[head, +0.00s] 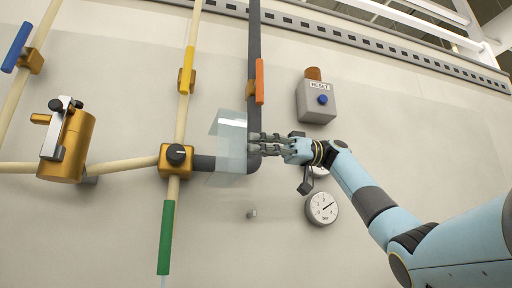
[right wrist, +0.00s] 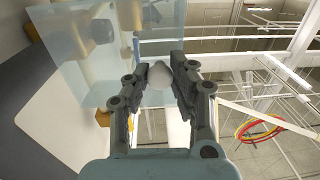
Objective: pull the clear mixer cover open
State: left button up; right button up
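The clear mixer cover (head: 230,150) is a see-through bluish panel in front of the dark pipe, just right of the brass block with the black knob (head: 176,154). In the right wrist view the cover (right wrist: 85,85) spans the upper left. My right gripper (head: 255,144) is at the cover's right edge. A pale rounded handle (right wrist: 158,76) fills the gap between its fingertips (right wrist: 160,78), and the fingers look closed on it from both sides. In the head view the fingers hide this handle. My left gripper is not in view.
An orange handle (head: 260,81) is above on the dark pipe. A brass canister (head: 75,145) is at left.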

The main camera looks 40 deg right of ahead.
jog(key=o, duration=0.4)
jog(key=shift+o, duration=0.2)
jog(key=v, duration=1.2)
jog(key=shift+f, duration=0.1)
